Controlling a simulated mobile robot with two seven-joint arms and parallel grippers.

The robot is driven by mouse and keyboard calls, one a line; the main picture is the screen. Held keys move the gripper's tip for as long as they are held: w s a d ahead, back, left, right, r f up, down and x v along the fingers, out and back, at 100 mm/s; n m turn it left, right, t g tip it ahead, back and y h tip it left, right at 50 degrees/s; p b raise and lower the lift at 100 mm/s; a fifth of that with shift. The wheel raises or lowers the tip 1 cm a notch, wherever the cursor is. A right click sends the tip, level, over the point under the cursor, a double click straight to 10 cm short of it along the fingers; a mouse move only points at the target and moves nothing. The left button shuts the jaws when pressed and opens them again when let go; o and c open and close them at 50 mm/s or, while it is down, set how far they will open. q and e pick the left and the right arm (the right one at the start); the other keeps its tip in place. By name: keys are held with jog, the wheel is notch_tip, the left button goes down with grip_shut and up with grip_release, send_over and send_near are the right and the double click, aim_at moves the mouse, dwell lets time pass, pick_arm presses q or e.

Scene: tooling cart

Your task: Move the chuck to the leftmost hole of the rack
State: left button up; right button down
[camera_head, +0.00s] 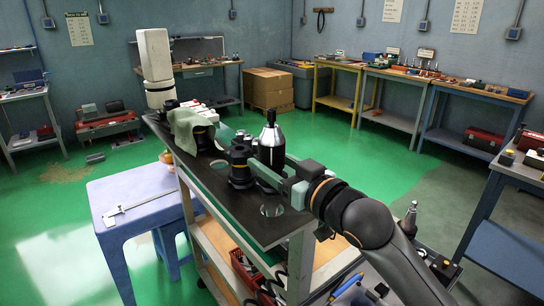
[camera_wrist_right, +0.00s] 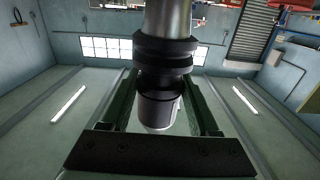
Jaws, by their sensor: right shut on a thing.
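My left gripper is not in view.
A black tool holder (camera_head: 240,168) stands just left of the chuck. Another (camera_head: 204,140) stands farther back, beside a green cloth (camera_head: 185,130) and a white upright device (camera_head: 155,60). A blue-grey stool (camera_head: 150,190) with a caliper (camera_head: 150,206) is left of the cart.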

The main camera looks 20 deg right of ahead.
jog(key=shift+f+b, duration=1.15)
jog(key=shift+b, duration=0.2)
jog(key=shift+f+b, duration=0.55)
jog(key=shift+f, duration=0.45)
jog(key=shift+f, duration=0.4)
